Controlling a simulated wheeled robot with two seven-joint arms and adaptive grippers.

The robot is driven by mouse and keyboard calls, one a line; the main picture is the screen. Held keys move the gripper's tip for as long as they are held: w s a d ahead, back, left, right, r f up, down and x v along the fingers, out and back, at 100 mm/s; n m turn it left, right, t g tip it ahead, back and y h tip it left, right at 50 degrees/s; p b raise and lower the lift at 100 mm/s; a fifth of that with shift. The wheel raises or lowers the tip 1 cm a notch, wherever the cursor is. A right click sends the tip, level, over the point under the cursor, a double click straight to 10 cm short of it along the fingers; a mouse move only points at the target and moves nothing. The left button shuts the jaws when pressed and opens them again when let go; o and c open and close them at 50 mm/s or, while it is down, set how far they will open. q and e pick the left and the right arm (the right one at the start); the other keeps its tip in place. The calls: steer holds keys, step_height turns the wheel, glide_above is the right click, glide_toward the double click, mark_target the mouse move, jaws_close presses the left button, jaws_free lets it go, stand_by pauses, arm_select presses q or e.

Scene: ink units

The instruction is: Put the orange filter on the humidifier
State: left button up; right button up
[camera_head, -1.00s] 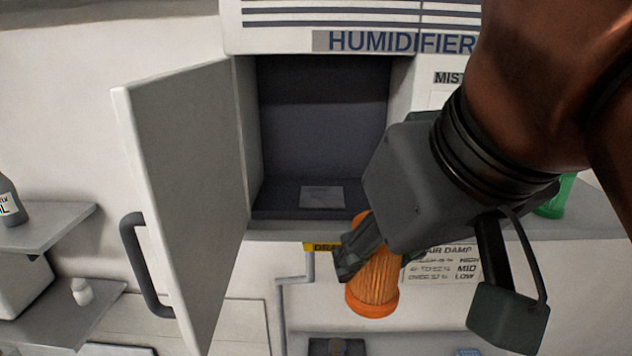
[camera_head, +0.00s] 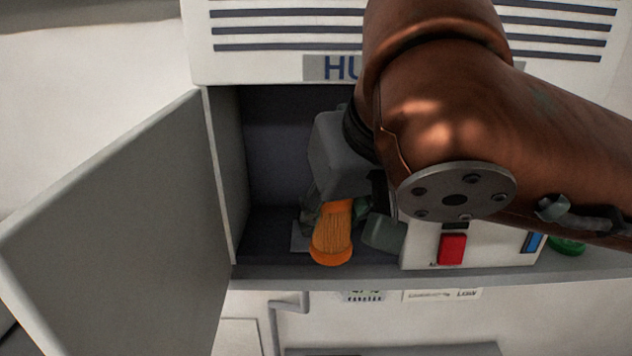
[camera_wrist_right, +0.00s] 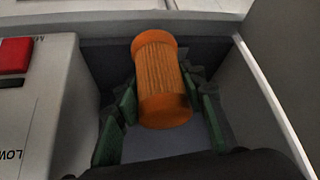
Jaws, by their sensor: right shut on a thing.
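The orange filter (camera_head: 332,235) is a ribbed cylinder with smooth end caps. My right gripper (camera_head: 338,205) is shut on it and holds it inside the front of the humidifier's open compartment (camera_head: 272,150). In the right wrist view the filter (camera_wrist_right: 160,80) stands between the green-padded fingers of the right gripper (camera_wrist_right: 163,105), slightly tilted. A pale plate (camera_head: 299,238) on the compartment floor shows beside the filter, partly hidden. I cannot tell whether the filter touches the floor. My left gripper is not in view.
A red button (camera_head: 452,249) is on the panel right of the opening. A ledge (camera_head: 470,280) runs below. A green object (camera_head: 566,246) stands at the right. My right arm hides much of the humidifier front.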

steer(key=w, duration=0.1)
steer(key=w+a+p, duration=0.1)
steer(key=w, duration=0.1)
steer(key=shift+r, duration=0.1)
steer(key=w, duration=0.1)
steer(key=w+p, duration=0.1)
steer(key=w+a+p, duration=0.1)
steer(key=shift+w+f, duration=0.35)
steer(key=shift+w, duration=0.05)
steer(key=shift+a+f, duration=0.1)
steer(key=shift+f, duration=0.25)
steer(key=shift+s+f, duration=0.1)
steer(key=shift+s, duration=0.15)
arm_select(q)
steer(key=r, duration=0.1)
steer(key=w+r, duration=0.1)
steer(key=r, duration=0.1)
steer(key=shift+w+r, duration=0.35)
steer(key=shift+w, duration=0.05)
arm_select(e)
steer(key=shift+f, duration=0.1)
